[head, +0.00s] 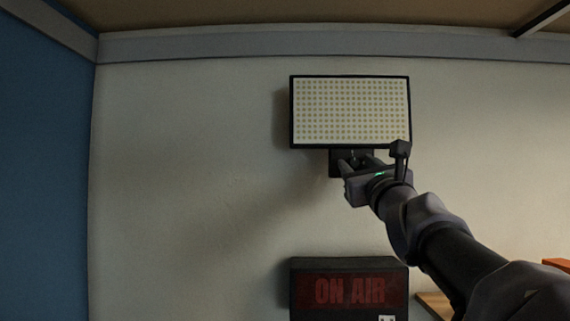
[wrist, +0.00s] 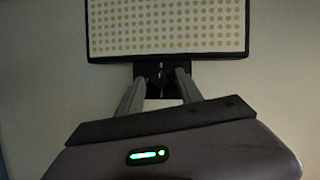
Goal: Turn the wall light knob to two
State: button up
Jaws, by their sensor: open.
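The wall light (head: 350,111) is a wide panel with a dark frame and rows of pale dots, mounted on the wall. A dark control box (head: 336,163) hangs under its lower edge; the box also shows in the wrist view (wrist: 155,71). The knob on it is dark and mostly lost against the box, so its setting cannot be read. My gripper (head: 354,163) is at the box in the head view. In the wrist view my gripper (wrist: 157,78) is open, with one finger on each side of the box's middle. Whether the fingers touch the knob cannot be told.
A dark "ON AIR" sign (head: 349,290) is on the wall below the light. A wooden shelf edge (head: 436,305) and an orange item (head: 556,265) are at lower right. A blue wall (head: 45,170) stands at left. The pale wall (head: 190,180) between is bare.

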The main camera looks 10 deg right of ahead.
grip_shut()
jog(key=shift+f+b, duration=0.15)
jog(key=shift+b, duration=0.3)
